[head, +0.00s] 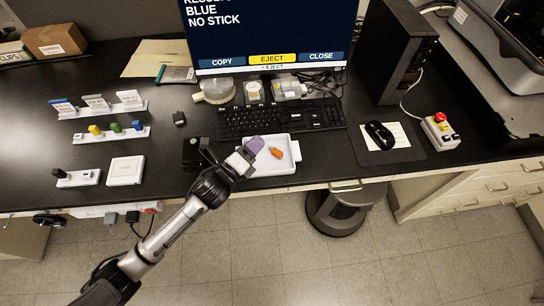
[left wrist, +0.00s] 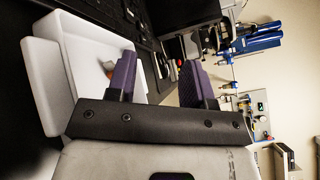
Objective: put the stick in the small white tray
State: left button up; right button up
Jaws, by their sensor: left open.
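A small white tray (head: 290,166) lies in front of the keyboard. A small orange piece (head: 276,152) lies inside it; it may be the stick, but it is too small to tell. The tray (left wrist: 48,85) also shows at the left of the left wrist view, with the orange piece (left wrist: 108,67) partly hidden behind a finger. My left gripper (head: 252,150) is over the tray's left side. Its purple fingers (left wrist: 160,78) are apart, with nothing between them. My right gripper is not in view.
A black box (head: 191,153) stands left of the tray. Racks with coloured pieces (head: 112,134) and a white square block (head: 126,170) are further left. The monitor reads "NO STICK".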

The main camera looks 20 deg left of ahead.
pick_arm(q)
jog(key=v, duration=1.3)
jog(key=shift+s, duration=0.35)
jog(key=shift+a+r, duration=0.1)
